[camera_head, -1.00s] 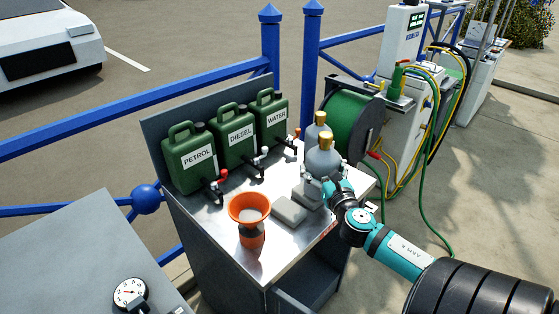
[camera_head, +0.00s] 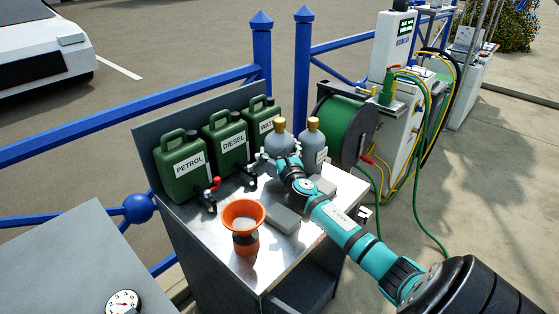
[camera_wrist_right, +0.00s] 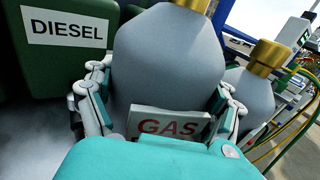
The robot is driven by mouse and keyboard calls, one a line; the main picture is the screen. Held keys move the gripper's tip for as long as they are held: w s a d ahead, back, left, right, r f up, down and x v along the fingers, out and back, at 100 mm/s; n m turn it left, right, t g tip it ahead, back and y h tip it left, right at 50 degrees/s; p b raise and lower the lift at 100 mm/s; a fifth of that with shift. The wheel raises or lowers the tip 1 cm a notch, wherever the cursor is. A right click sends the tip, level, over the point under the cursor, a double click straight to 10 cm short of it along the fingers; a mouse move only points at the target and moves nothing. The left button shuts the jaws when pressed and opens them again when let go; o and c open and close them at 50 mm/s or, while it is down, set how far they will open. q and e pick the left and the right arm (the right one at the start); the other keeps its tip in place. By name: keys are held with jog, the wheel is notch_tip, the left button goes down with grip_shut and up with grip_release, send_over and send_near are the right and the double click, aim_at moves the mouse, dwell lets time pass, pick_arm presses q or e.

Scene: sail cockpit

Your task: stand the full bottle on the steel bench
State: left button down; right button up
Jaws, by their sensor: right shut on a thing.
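A grey gas bottle (camera_head: 279,142) with a brass top is upright over the back of the steel bench (camera_head: 213,232), in front of the WATER can. My right gripper (camera_head: 280,160) is shut around it; in the right wrist view the jaws clasp the bottle (camera_wrist_right: 168,65) at both sides, by its GAS label. Its base is hidden, so I cannot tell whether it touches the bench. A second, similar bottle (camera_head: 313,143) stands just right of it, outside the jaws; it also shows in the wrist view (camera_wrist_right: 252,95). My left gripper is out of view.
Green cans marked PETROL (camera_head: 184,168), DIESEL (camera_head: 228,146) and WATER (camera_head: 258,112) line the bench's back, with taps in front. An orange funnel (camera_head: 243,215) and flat grey blocks (camera_head: 284,218) occupy the front. A green hose reel (camera_head: 343,128) is close on the right.

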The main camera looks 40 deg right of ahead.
jog(key=shift+f+b, duration=0.7)
jog(key=shift+f, duration=0.9)
jog(key=o, duration=1.5)
jog(key=shift+f, duration=0.15)
jog(key=shift+s, duration=0.1)
jog(key=shift+a, duration=0.1)
jog(key=v, duration=1.2)
jog(key=shift+p, duration=0.4)
